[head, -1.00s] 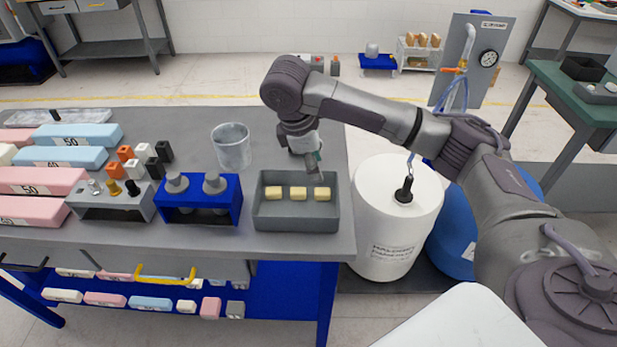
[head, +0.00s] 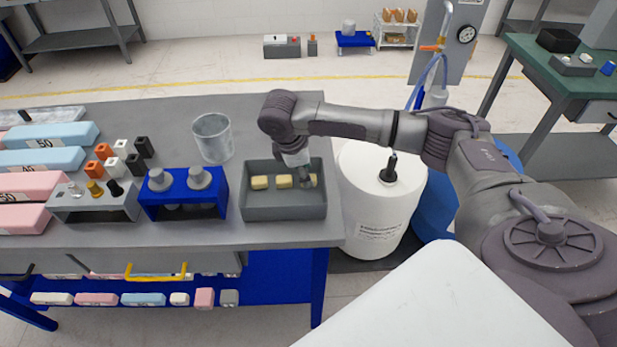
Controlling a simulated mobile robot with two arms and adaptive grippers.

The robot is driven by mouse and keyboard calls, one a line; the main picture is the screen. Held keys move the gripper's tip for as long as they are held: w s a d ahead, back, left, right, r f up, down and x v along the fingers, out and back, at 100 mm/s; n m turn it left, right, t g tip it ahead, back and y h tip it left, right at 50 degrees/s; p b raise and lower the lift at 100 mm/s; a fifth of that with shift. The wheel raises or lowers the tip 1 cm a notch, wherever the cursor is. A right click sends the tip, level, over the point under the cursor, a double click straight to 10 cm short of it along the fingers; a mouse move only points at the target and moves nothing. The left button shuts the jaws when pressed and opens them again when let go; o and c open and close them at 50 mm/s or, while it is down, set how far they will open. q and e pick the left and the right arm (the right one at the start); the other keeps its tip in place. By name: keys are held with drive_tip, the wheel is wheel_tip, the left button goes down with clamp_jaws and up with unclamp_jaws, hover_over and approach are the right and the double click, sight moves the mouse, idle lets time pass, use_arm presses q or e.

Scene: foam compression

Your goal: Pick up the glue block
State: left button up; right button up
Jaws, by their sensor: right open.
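Three pale yellow glue blocks sit in a row in a grey tray (head: 285,212) near the right end of the workbench. The left block (head: 260,182) and the middle block (head: 284,182) are in plain view. The right block (head: 313,180) is partly hidden by my right gripper (head: 305,182). My right gripper points down into the tray, with its fingertips at the right block. It is open; whether it touches the block cannot be made out. My left gripper is not in view.
Left of the tray stand a blue holder (head: 183,207) with grey weights and a grey rack (head: 95,212). A translucent cup (head: 212,139) is behind them. Pink and blue foam blocks lie at far left. A white drum (head: 370,225) stands right of the bench.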

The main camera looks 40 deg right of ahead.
drive_tip(key=shift+x, duration=1.05)
drive_tip(key=shift+f, duration=0.15)
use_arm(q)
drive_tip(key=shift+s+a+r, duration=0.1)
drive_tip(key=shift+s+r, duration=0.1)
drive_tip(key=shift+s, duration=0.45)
use_arm(e)
drive_tip(key=c, duration=0.8)
drive_tip(key=shift+o, duration=0.2)
